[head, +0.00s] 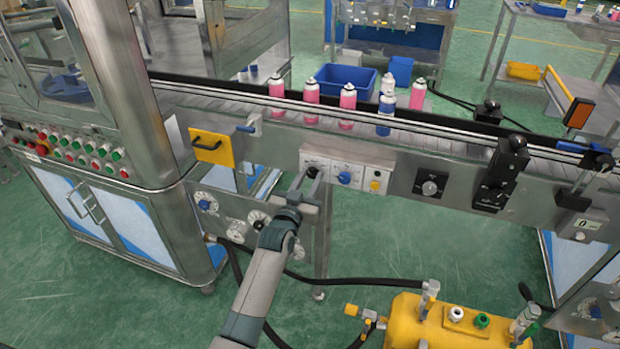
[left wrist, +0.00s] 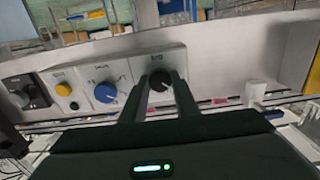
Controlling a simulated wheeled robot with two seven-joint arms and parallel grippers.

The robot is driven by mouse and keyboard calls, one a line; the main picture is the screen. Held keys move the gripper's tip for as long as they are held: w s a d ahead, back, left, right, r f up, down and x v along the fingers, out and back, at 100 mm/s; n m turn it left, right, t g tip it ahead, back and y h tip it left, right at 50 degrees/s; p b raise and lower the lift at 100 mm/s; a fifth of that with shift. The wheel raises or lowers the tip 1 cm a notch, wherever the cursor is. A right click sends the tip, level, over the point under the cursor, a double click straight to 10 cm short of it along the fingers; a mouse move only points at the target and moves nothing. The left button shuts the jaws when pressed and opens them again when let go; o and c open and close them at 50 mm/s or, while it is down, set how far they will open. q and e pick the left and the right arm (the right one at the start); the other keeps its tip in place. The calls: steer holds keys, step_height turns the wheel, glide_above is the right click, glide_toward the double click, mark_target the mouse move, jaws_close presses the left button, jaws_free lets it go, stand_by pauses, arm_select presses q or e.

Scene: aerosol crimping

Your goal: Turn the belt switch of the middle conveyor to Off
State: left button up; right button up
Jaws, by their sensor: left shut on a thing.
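The conveyor's control panel (head: 346,167) is on its front side. A black knob (left wrist: 160,80) on a white plate (left wrist: 172,60) sits at the panel's left end in the head view, where my gripper mostly hides it. My left gripper (head: 306,175) reaches up to that plate. In the left wrist view my left gripper (left wrist: 159,86) has one finger on each side of the black knob and is shut on it. The small lettering on the plate is not legible, so I cannot tell the switch's setting. My right gripper is not in view.
Beside the held knob are a blue knob (head: 344,178), a yellow button (head: 375,185) and another black knob (head: 430,187). Pink and blue cans stand on the conveyor belt (head: 450,132). A yellow tank (head: 455,325) and black hoses are on the floor below.

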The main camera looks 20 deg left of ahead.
arm_select(q)
steer(key=o, duration=1.1)
steer(key=shift+c, duration=0.2)
steer(key=shift+s, duration=0.1)
steer(key=shift+s+f, duration=0.1)
steer(key=shift+s, duration=0.4)
steer(key=s+b, duration=0.2)
steer(key=s, duration=1.4)
steer(key=shift+a, duration=0.25)
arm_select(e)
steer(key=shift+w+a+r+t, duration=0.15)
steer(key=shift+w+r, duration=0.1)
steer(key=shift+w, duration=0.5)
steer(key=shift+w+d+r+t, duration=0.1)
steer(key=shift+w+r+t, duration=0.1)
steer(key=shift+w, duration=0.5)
